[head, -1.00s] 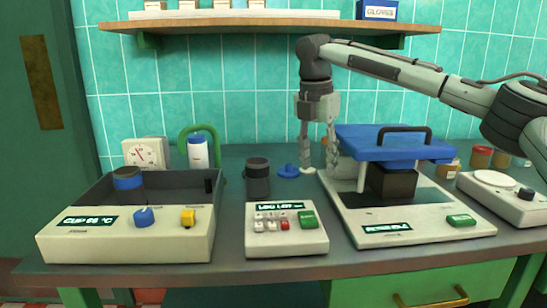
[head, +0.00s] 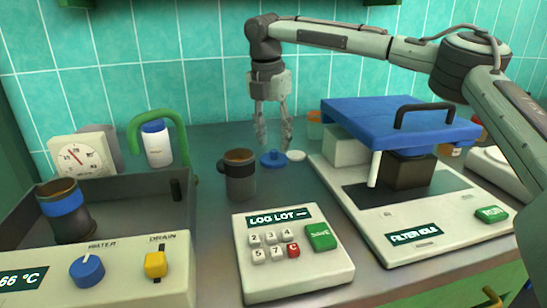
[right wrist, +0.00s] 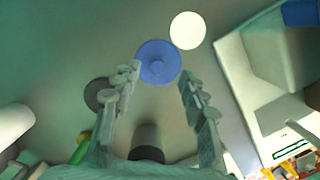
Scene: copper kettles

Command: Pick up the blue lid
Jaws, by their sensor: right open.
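The fingers do not visibly touch the lid. My left gripper is not in view.
A white disc (head: 296,156) lies right beside the lid. A dark cup (head: 240,180) stands to the left in front. The filter machine with its blue top (head: 375,122) stands close on the right. The keypad box (head: 291,262) and water bath (head: 120,272) are nearer.

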